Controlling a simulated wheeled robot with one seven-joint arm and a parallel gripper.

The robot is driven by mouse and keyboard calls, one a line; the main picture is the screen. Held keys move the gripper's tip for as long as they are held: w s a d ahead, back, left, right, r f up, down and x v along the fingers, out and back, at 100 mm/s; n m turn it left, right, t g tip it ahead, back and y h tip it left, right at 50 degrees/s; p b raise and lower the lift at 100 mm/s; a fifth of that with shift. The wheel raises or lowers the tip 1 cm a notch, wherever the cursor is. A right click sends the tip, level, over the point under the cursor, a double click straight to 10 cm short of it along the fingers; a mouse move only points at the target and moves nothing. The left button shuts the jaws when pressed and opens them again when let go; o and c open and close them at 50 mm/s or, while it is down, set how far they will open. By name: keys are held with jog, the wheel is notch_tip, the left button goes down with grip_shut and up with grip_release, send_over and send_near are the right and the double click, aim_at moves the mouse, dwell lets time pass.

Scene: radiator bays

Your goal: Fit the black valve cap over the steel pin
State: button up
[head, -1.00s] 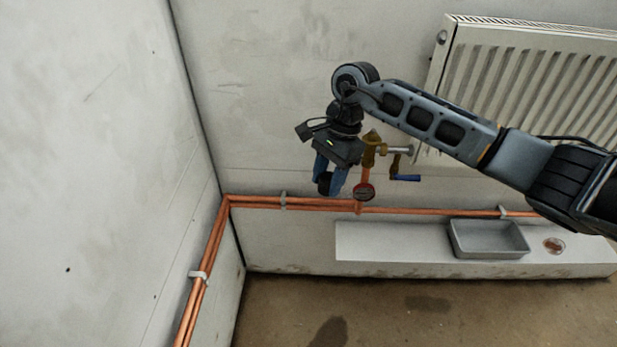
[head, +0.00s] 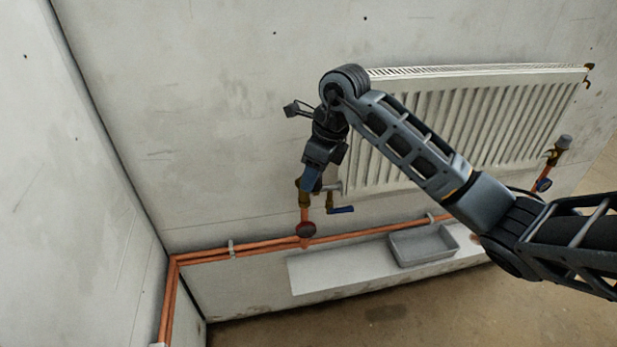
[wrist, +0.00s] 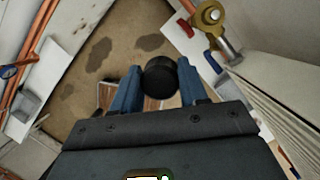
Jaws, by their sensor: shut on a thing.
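The black valve cap (wrist: 160,78) is a short dark cylinder between the blue fingers of my gripper (wrist: 155,88) in the wrist view. My gripper is shut on it. In the head view my gripper (head: 312,180) is in front of and just above the brass valve (head: 304,197) at the radiator's left end, and the cap is hidden there. The wrist view shows the brass valve (wrist: 208,17) at the top right, apart from the cap. A small bright spot in its round top looks like the steel pin (wrist: 213,14). The pin cannot be made out in the head view.
A blue-handled lever (head: 341,210) and a dark round disc (head: 306,230) sit near the valve. The radiator (head: 470,125) is close on the right. Copper pipes (head: 205,256) run below, with a grey tray (head: 422,246) on a ledge. Another valve (head: 552,155) stands far right.

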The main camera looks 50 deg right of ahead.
jog(key=shift+w+d+f+b, duration=0.25)
jog(key=shift+w+d+b, duration=0.15)
jog(key=shift+w+d, duration=0.55)
jog(key=shift+w+d+f+b, duration=0.35)
jog(key=shift+w+d, duration=0.25)
jog(key=shift+w, duration=0.75)
jog(key=shift+w+d+f+b, duration=0.2)
jog(key=shift+w+d+b, duration=0.25)
jog(key=shift+w+d, duration=0.5)
jog(key=shift+w+d+f+b, duration=0.3)
jog(key=shift+w+f+b, duration=0.5)
jog(key=shift+w+b, duration=0.15)
jog(key=shift+d+f, duration=0.1)
jog(key=shift+f, duration=0.35)
jog(key=shift+f+b, duration=0.8)
jog(key=shift+f, duration=0.75)
jog(key=o, duration=1.6)
jog(key=shift+c, duration=0.2)
jog(key=shift+r, duration=0.15)
